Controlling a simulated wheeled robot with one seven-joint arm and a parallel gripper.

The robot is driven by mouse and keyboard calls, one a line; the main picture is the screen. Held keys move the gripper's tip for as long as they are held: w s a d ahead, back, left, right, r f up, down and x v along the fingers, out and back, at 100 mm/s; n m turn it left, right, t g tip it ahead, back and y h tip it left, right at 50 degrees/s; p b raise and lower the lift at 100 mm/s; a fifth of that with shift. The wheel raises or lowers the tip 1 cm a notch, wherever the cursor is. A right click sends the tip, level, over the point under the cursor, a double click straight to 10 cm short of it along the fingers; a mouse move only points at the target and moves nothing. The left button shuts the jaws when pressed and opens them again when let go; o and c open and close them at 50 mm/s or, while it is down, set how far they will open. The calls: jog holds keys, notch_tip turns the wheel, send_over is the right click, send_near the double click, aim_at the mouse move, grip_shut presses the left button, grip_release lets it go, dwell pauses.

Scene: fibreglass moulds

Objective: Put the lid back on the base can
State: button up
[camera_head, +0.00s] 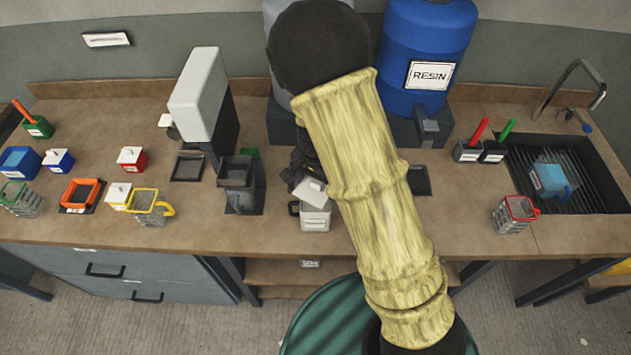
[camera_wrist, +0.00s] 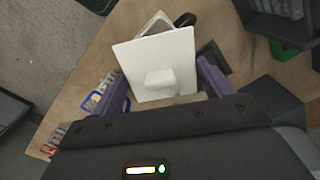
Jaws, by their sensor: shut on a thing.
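The white square lid (camera_head: 311,189) is tilted just above the base can in the head view. In the wrist view the lid (camera_wrist: 150,55) fills the space before my fingers, its knob toward me. My gripper (camera_wrist: 160,83) is shut on the lid at its knob; purple fingers show on either side. In the head view my gripper (camera_head: 303,170) is mostly hidden by my arm. The white base can (camera_head: 314,218), with a label and dark handle, stands upright on the bench. In the wrist view its rim (camera_wrist: 152,24) peeks out beyond the lid. I cannot tell whether they touch.
The blue resin drum (camera_head: 425,45) is behind. Small coloured cans, including a red one (camera_head: 131,159), stand at left. A red-rimmed basket (camera_head: 515,213) and a sink (camera_head: 590,180) are at right. The bench's front edge is close.

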aim_at(316, 191)
jog(key=shift+f+b, duration=1.15)
jog(key=shift+f, duration=0.7)
jog(key=shift+w, duration=0.1)
jog(key=shift+r+p, duration=0.1)
jog(key=shift+p, duration=0.25)
jog(key=shift+f, duration=0.2)
dwell(1.1)
jog(key=o, duration=0.9)
jog(key=shift+o, duration=0.2)
